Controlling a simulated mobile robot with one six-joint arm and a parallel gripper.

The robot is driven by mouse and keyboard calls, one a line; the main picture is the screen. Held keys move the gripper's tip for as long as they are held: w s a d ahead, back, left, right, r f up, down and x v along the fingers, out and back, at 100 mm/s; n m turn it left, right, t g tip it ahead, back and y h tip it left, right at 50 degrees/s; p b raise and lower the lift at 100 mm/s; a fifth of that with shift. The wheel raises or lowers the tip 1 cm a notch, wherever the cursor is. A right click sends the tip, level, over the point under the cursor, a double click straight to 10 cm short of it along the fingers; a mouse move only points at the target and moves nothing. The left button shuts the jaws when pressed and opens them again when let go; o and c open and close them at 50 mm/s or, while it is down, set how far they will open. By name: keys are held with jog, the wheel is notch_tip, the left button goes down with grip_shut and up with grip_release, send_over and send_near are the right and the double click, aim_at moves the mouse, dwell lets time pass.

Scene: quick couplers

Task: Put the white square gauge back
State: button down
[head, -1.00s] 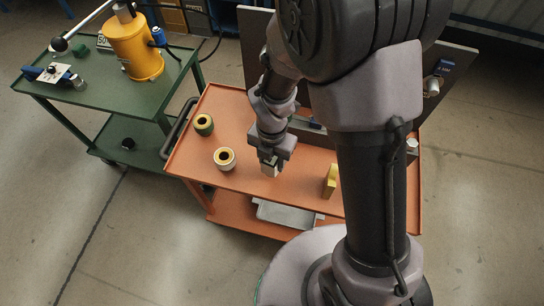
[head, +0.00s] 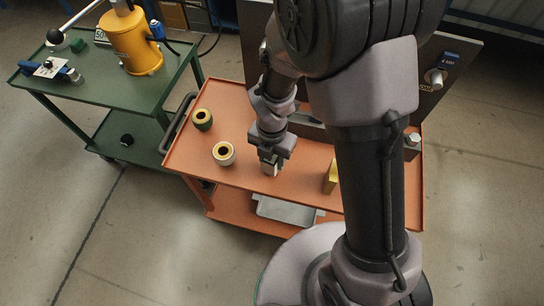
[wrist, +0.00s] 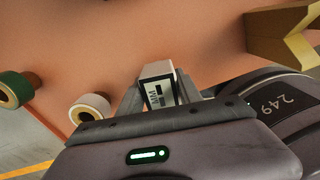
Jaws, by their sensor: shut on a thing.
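The white square gauge (wrist: 157,72) is a small white block with dark lettering on one face. It sits between the fingers of my gripper (wrist: 160,95), which is shut on it. In the head view my gripper (head: 271,164) points down over the orange cart top (head: 225,115), with a pale bit of the gauge (head: 271,171) at its tips. I cannot tell whether the gauge touches the cart top.
A white-sided ring (head: 223,154) and a green ring (head: 203,119) stand left of my gripper. A yellow notched block (head: 331,176) stands to the right. A dark upright panel (head: 455,80) rises at the back. A green cart (head: 100,90) stands at left.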

jog(key=shift+f, duration=0.4)
jog(key=c, duration=0.7)
grip_release()
jog(key=shift+r, duration=0.1)
notch_tip(320, 180, up, 17)
jog(key=p, duration=0.7)
jog(key=shift+r, duration=0.15)
